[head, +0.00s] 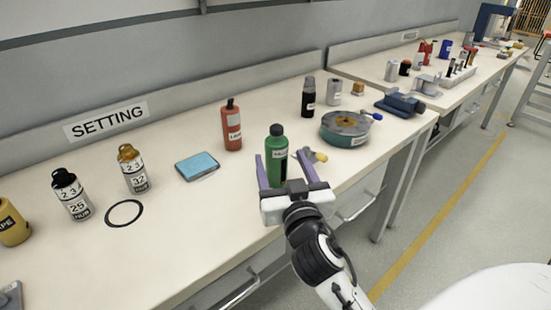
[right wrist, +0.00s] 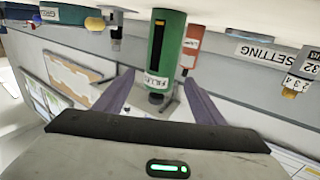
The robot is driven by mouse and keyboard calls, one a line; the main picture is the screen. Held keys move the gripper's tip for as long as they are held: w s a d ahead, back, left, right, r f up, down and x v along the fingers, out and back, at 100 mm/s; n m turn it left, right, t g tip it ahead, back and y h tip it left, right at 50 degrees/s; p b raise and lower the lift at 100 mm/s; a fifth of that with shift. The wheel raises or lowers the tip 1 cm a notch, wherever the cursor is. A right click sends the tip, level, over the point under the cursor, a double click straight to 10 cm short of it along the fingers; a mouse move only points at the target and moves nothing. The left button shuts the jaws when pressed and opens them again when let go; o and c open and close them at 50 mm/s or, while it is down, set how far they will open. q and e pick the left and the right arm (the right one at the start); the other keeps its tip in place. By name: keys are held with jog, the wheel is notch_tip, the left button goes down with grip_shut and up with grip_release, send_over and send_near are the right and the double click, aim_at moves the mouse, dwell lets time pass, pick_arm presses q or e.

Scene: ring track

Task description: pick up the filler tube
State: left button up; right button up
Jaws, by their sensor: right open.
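The filler tube is a green bottle (head: 277,158) with a dark cap, standing upright near the front edge of the workbench. In the right wrist view the green tube (right wrist: 167,50) appears upside down, with its label partly readable as "FILLE". My right gripper (head: 283,154) is open, with one purple finger on each side of the tube in the picture. In the wrist view the fingertips (right wrist: 159,78) lie left and right of its capped end, with gaps showing. I cannot tell how deep the tube sits between them. My left gripper is not in view.
A red bottle (head: 231,127) and a blue pad (head: 197,166) stand left of the tube. A small yellow-tipped item (head: 319,156) lies just right of it, by a finger. A round teal tin (head: 345,130) is further right. Bare bench (head: 215,215) lies to the left.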

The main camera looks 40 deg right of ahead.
jog(key=shift+x, duration=2.7)
jog(key=c, duration=1.3)
